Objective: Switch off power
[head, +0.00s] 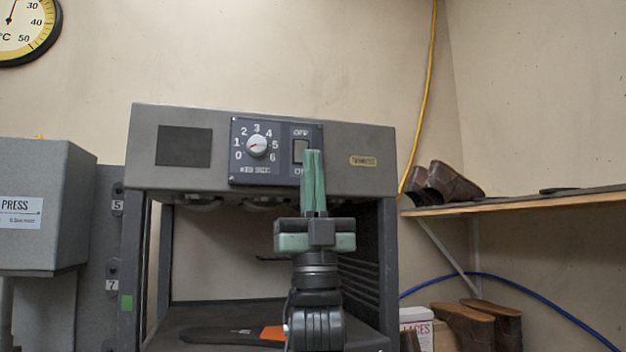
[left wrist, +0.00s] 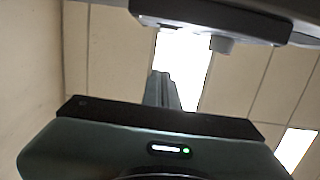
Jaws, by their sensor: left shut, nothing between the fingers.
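The grey machine (head: 365,158) has a dark control panel (head: 280,173) on its front. On the panel are a numbered dial (head: 257,145) and a rocker switch (head: 299,152), with OFF printed above it and a partly hidden label below it. My left gripper (head: 313,153) points upward with its green fingers shut and empty. Its tips overlap the right edge of the switch in the head view; I cannot tell whether they touch it. In the left wrist view the shut fingers (left wrist: 162,76) show below a dark panel-like part (left wrist: 205,18). My right gripper is not in view.
A sole with an orange patch (head: 272,333) lies inside the machine's open bay. A grey press (head: 45,215) stands at left. A wooden shelf (head: 520,202) with brown shoes (head: 448,185) is at right. A yellow cable (head: 424,115) and a blue hose (head: 540,297) run along the wall.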

